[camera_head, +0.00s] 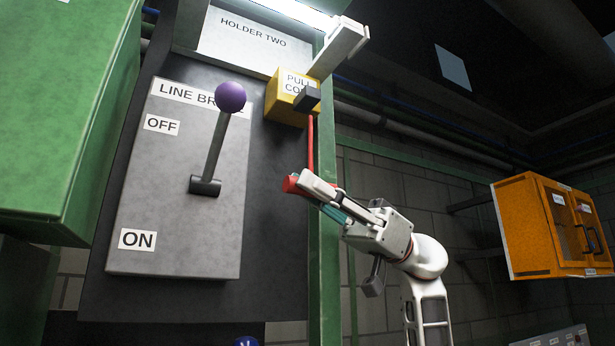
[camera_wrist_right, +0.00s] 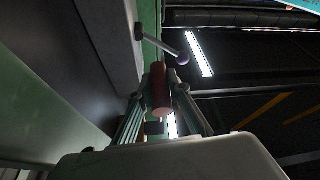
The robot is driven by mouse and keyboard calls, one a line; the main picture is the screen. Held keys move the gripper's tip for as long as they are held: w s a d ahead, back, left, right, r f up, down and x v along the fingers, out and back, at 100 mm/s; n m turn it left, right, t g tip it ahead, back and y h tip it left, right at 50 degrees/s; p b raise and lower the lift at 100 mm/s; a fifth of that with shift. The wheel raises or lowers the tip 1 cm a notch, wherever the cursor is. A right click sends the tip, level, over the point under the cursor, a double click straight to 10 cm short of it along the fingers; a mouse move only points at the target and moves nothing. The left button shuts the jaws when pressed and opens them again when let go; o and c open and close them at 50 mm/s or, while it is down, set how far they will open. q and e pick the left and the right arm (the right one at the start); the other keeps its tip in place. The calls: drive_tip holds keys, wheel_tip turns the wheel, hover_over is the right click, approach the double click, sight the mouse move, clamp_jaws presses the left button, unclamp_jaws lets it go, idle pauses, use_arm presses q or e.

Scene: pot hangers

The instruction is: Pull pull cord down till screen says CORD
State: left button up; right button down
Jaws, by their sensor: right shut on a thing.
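A red cord (camera_head: 310,145) hangs from the black part of the box down to a red handle (camera_head: 291,184). My right gripper (camera_head: 308,188) is shut on the red handle below the box. In the right wrist view the red handle (camera_wrist_right: 161,92) sits between the two fingers (camera_wrist_right: 158,105). I cannot read a screen saying CORD in either view. My left gripper is not in view.
A grey "LINE BR..." panel (camera_head: 135,215) with a purple-knobbed lever (camera_head: 230,97) stands left of the cord. A green cabinet (camera_head: 75,110) is at far left. An orange cabinet (camera_head: 525,230) hangs at right. A green post (camera_head: 328,250) runs behind my right gripper.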

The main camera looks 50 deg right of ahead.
drive_tip(key=shift+a+f, duration=0.15)
drive_tip(key=shift+f, duration=0.1)
drive_tip(key=c, duration=1.9)
unclamp_jaws()
drive_tip(key=shift+f, duration=0.1)
drive_tip(key=v, duration=1.2)
